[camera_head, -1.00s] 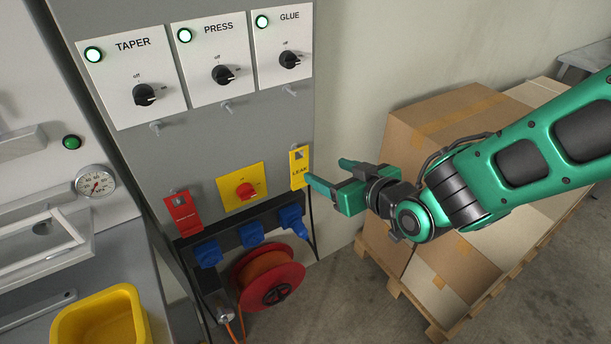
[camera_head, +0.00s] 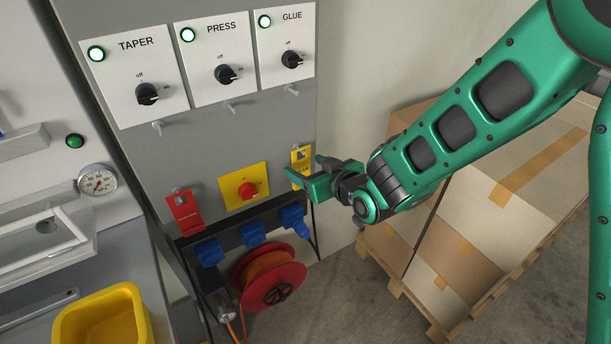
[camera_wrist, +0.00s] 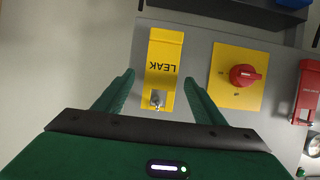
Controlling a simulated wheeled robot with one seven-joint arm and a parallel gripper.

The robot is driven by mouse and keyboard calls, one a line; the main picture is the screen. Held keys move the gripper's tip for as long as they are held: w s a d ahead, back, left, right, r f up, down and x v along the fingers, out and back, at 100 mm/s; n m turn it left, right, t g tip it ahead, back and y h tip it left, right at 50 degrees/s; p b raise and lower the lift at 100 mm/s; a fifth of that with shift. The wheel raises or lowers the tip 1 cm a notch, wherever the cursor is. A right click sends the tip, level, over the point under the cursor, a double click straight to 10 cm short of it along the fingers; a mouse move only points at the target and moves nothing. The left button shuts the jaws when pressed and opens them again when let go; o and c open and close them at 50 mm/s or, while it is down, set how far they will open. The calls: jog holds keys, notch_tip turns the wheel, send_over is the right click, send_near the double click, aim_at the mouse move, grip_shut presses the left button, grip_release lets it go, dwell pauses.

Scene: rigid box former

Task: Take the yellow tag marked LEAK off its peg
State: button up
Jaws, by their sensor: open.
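The yellow LEAK tag (camera_wrist: 161,66) hangs on its metal peg (camera_wrist: 156,99) on the grey cabinet front. In the wrist view it appears upside down, ahead of and between my open fingers. My gripper (camera_wrist: 159,82) is empty, and no finger visibly touches the tag. In the head view the tag (camera_head: 301,157) is partly hidden behind my gripper (camera_head: 302,166), which is at the cabinet's right edge.
A yellow plate with a red rotary switch (camera_head: 248,190) is left of the tag, then a red tag (camera_head: 183,212). Blue plugs (camera_head: 292,217) and a red cable reel (camera_head: 268,277) are below. Stacked cardboard boxes (camera_head: 485,200) stand to the right.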

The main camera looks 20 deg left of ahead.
jog(key=shift+w+a+f, duration=0.1)
jog(key=shift+w+a, duration=0.05)
jog(key=c, duration=1.1)
